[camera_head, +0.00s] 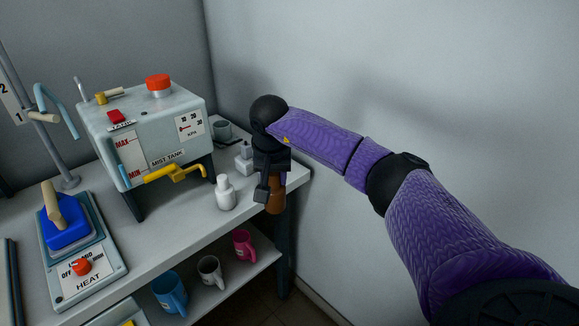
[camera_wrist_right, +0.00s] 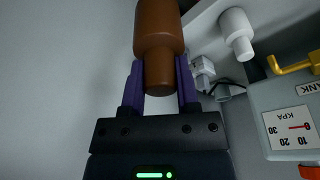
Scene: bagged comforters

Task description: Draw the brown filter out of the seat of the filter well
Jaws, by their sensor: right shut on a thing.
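My right gripper (camera_head: 270,187) points down near the right end of the bench. It is shut on the brown filter (camera_head: 276,196), whose lower part shows below the fingers. In the right wrist view the filter (camera_wrist_right: 159,28) is a brown stepped cylinder, its narrower end between the two purple fingers of the gripper (camera_wrist_right: 159,88). Its wide end runs out of the top of that picture. I cannot make out the filter well or its seat, and cannot tell whether the filter touches anything below. My left gripper is not in view.
Mugs sit on the lower shelf (camera_head: 232,272).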

